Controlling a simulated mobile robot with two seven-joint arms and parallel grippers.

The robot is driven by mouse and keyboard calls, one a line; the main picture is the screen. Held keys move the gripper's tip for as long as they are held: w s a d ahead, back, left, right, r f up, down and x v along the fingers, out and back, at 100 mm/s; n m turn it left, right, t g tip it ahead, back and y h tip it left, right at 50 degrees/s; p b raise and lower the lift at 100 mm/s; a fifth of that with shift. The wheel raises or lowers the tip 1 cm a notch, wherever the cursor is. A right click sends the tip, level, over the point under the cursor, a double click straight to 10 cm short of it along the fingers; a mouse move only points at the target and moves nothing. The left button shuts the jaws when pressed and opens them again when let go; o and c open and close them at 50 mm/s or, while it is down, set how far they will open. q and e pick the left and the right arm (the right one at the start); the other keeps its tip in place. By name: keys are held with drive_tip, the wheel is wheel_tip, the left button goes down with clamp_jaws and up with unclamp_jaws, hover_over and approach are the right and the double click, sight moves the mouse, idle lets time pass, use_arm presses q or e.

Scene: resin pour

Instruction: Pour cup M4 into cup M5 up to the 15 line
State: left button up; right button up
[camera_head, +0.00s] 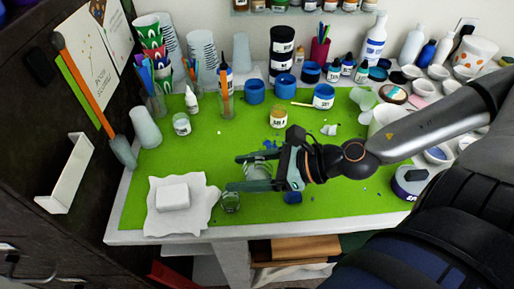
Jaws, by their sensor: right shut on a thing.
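My right gripper (240,172) reaches in from the right over the green mat (180,205). It is shut on a clear cup (259,170), partly hidden by the fingers. Another small clear cup (230,203) stands near the mat's front edge, just below the nearer finger. A further small clear cup (181,124) with a pale label stands at the back left of the mat. I cannot read the labels or scale lines, so I cannot tell which cup is M4 or M5. No liquid stream shows. My left gripper is not in view.
A white block on a crumpled cloth (158,217) lies at the front left. A yellowish labelled jar (278,118), blue cups (255,91) and a brush holder (225,105) stand behind. Bottles and bowls crowd the right. The left-middle mat is mostly clear.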

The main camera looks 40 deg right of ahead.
wheel_tip(320, 180, up, 2)
drive_tip(key=shift+r+p, duration=0.1)
drive_tip(key=shift+p, duration=0.95)
